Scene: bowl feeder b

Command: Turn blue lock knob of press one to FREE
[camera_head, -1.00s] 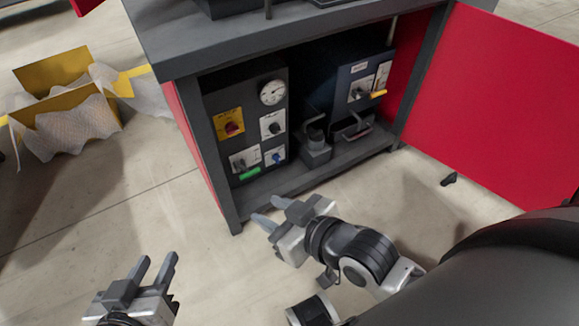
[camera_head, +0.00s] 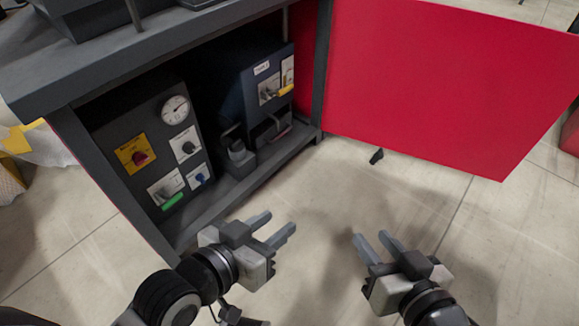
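The blue lock knob (camera_head: 199,178) is a small knob on a white plate, low on the left grey control panel (camera_head: 160,110) inside the open cabinet. Its pointer setting and lettering are too small to read. I cannot read which press this panel belongs to. My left gripper (camera_head: 275,228) is open and empty, in front of the cabinet, right of and lower in the picture than the blue knob. My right gripper (camera_head: 374,238) is open and empty, further right over the floor. Neither gripper touches the panel.
The same panel carries a gauge (camera_head: 175,110), a red knob on yellow (camera_head: 137,154), black knobs and a green tag (camera_head: 172,201). A second, dark blue panel (camera_head: 262,85) stands right of it. A red door (camera_head: 440,80) hangs open at right.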

